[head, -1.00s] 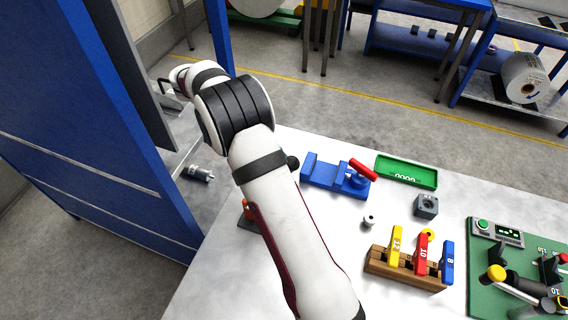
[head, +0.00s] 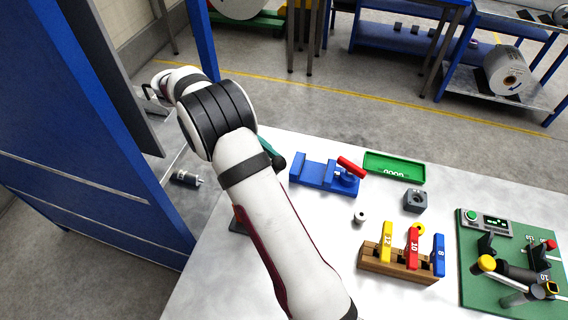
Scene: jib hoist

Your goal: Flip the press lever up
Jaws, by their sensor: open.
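My gripper (head: 152,92) is at the upper left, beside the blue cabinet, small and partly hidden by the cabinet's dark edge. It is open and far from the things on the table. A teal upright thing (head: 268,148) with a black rounded end (head: 278,162) shows from behind my arm; it may be the press, but most of it is hidden. On the green board (head: 475,290) at the right, a black lever-like part has a yellow knob (head: 487,263), and another has a red knob (head: 551,244). I cannot tell which part is the press lever.
The table holds a blue vise (head: 315,174) with a red handle, a green tray (head: 394,167), a grey block (head: 415,201), a small white roller (head: 360,217) and a wooden rack (head: 392,268) of numbered tools. The blue cabinet (head: 80,150) stands close at the left.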

